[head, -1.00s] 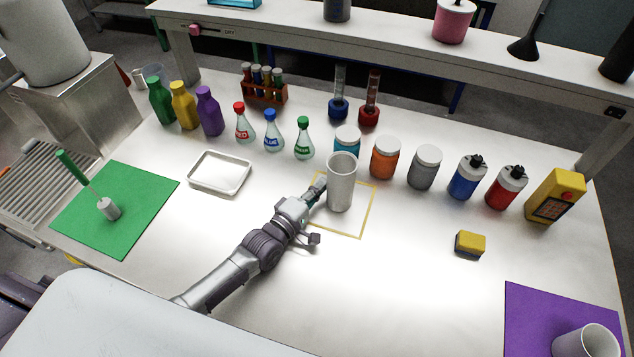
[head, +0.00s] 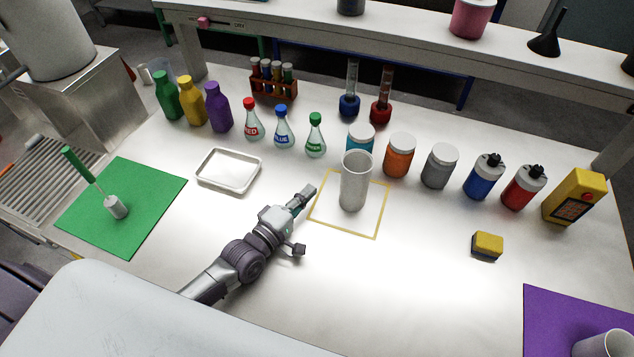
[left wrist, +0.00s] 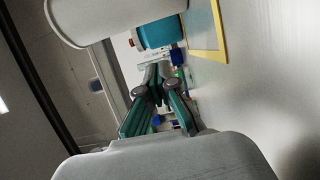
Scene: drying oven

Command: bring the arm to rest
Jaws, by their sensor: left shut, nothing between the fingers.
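My left arm reaches in over the table from the lower left in the head view. Its left gripper (head: 306,194) is shut and empty, just left of the yellow square outline on the table. A grey-white cup (head: 355,182) stands upright inside the yellow outline (head: 377,225), apart from the fingers. In the left wrist view the gripper (left wrist: 155,75) shows its fingers together, with the cup (left wrist: 110,15) at the upper left. My right gripper is not in view.
A white tray (head: 228,171) lies behind the gripper. Flasks, bottles and jars (head: 399,156) line the back. A green mat (head: 140,225) is at left, a purple mat (head: 560,320) at lower right, a yellow block (head: 487,245) at right. The front middle table is clear.

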